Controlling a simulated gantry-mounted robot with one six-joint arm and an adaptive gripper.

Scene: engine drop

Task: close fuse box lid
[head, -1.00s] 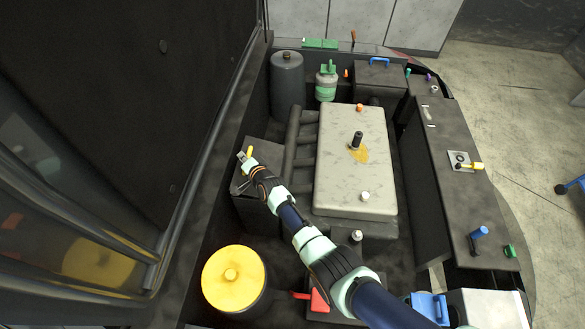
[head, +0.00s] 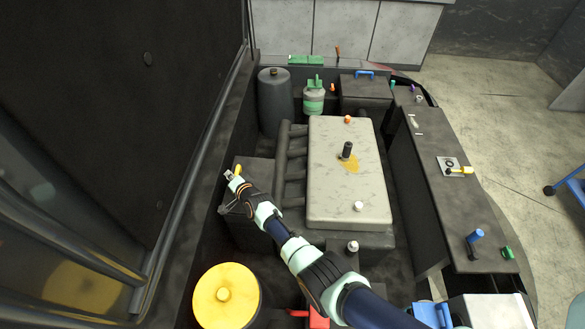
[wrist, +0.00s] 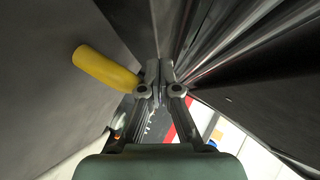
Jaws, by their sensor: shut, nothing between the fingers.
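A dark box with a yellow handle (head: 238,168) stands at the left of the engine bay, beside the wall. I take this box (head: 258,172) to be the fuse box; the head view does not clearly show how far its lid stands open. My gripper (head: 228,175) is shut and empty at the box's left edge, just left of the handle. In the wrist view the yellow handle (wrist: 106,69) sticks out from a dark slanted panel (wrist: 45,85), left of my closed fingertips (wrist: 160,75). It looks apart from the fingers.
The dark bay wall (head: 190,170) runs close along the left of my gripper. The pale engine cover (head: 330,195) lies to the right, with dark pipes (head: 290,160) between. A yellow round cap (head: 225,297) is at the front left, below my arm.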

